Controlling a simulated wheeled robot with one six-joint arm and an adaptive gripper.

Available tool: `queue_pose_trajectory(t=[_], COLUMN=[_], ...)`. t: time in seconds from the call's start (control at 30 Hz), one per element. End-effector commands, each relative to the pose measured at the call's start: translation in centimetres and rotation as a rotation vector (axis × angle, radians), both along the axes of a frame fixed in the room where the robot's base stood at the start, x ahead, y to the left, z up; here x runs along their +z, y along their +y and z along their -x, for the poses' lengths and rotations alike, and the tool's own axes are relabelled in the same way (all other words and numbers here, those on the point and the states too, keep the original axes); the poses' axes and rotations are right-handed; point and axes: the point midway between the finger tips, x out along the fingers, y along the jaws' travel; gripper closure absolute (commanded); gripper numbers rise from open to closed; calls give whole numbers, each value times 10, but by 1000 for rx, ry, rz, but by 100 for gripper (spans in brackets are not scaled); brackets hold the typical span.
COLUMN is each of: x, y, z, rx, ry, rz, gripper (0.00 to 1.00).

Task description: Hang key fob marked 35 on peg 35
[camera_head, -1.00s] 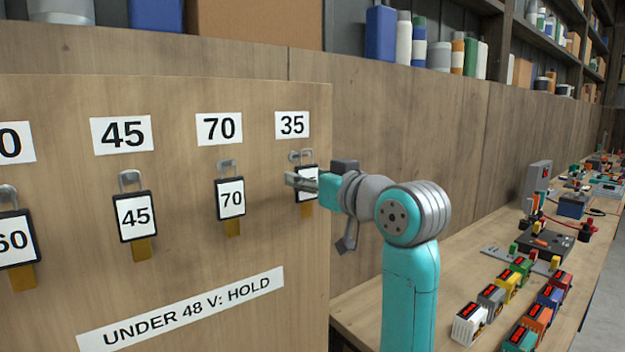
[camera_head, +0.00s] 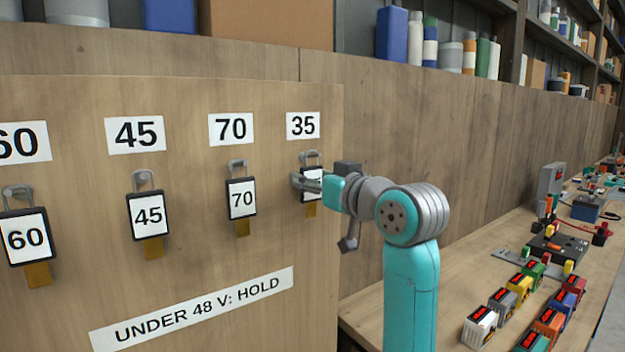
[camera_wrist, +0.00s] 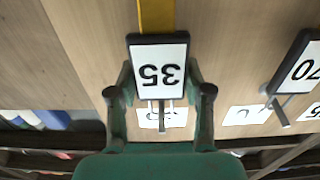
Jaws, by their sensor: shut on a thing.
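The key fob marked 35 (camera_wrist: 159,72) shows upside down in the wrist view, a white face in a black frame with a yellow tab. My gripper (camera_wrist: 160,92) has a finger on each side of it and is shut on it. In the head view my gripper (camera_head: 305,183) covers most of the fob, and its yellow tab (camera_head: 311,209) shows below. The fob is upright at the board, under the label 35 (camera_head: 303,125). Its shackle (camera_head: 310,160) shows at peg 35; I cannot tell whether it is around the peg.
Fobs 70 (camera_head: 241,199), 45 (camera_head: 149,215) and 60 (camera_head: 26,238) hang on the board (camera_head: 200,300) to the left, below their labels. A workbench (camera_head: 400,320) with several small coloured blocks and devices runs along the right. A wooden wall stands behind.

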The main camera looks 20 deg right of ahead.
Motion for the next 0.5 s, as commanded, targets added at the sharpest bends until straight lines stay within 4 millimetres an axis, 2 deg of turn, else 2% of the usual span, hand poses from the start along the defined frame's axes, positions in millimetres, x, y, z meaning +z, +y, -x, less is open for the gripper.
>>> queue_pose_trajectory(t=[0.1, 0.13, 0.23, 0.5], x=[0, 0, 0, 0], y=[0, 0, 0, 0], z=[0, 0, 0, 0], rx=[0, 0, 0, 0], ry=[0, 0, 0, 0], rz=[0, 0, 0, 0], gripper=[92, 48, 23, 21])
